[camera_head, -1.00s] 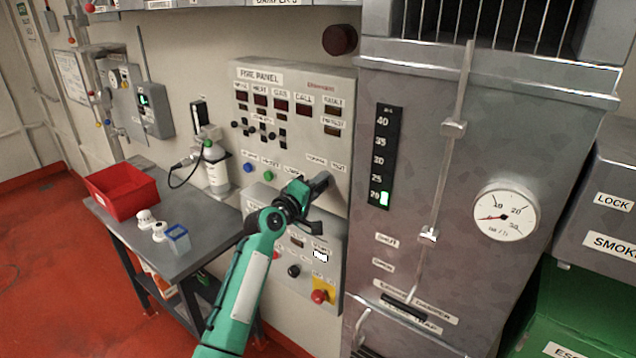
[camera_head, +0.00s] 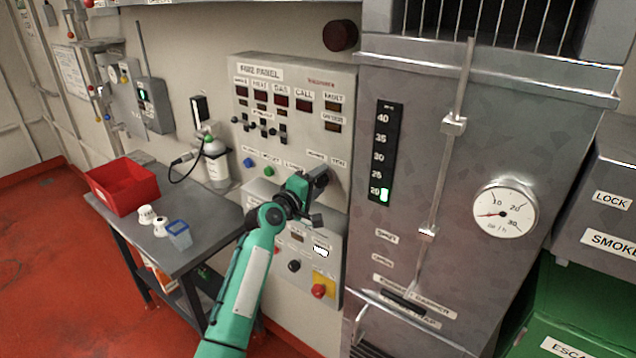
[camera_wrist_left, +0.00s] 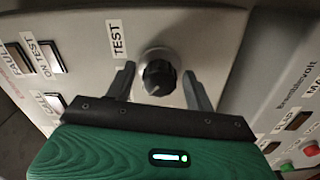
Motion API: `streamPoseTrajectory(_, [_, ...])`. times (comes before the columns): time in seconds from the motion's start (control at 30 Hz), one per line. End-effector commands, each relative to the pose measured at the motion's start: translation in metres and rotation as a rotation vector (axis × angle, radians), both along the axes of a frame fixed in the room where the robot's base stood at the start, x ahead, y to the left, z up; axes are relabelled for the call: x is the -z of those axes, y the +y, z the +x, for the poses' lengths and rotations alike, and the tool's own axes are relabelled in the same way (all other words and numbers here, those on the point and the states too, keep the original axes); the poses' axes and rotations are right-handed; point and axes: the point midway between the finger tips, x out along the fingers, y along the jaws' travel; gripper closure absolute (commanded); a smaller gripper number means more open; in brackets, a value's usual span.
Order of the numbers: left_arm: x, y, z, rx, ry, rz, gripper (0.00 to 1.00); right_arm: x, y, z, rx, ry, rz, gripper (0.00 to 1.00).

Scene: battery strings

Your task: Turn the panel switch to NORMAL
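The fire panel (camera_head: 290,75) is a grey wall box with labels, small displays and buttons. In the left wrist view the panel switch (camera_wrist_left: 159,77) is a round black knob on a pale round base, with a TEST label (camera_wrist_left: 117,38) beside it. My left gripper (camera_wrist_left: 161,82) is open, with one finger on each side of the knob and a visible gap to it. In the head view my left gripper (camera_head: 320,180) is at the panel's lower right and hides the knob. No NORMAL label is readable at the knob in the wrist view. My right gripper is not in view.
Below is a lower panel with a red button on a yellow plate (camera_head: 320,288). A grey cabinet with a gauge (camera_head: 503,209) and vertical rod stands close on the right. A small table (camera_head: 205,255) with a red bin (camera_head: 122,188) stands on the left.

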Motion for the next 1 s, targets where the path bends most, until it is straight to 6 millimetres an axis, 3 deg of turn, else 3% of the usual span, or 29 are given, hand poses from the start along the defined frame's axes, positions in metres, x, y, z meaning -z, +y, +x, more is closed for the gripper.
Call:
streamPoseTrajectory(0.37, [0.003, 0.007, -0.010, 0.000, -0.001, 0.001, 0.46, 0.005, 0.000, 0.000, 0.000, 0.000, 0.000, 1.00])
streamPoseTrajectory(1.0, [0.003, 0.071, -0.096, -0.002, -0.001, 0.001, 0.46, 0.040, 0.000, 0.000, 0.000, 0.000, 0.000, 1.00])
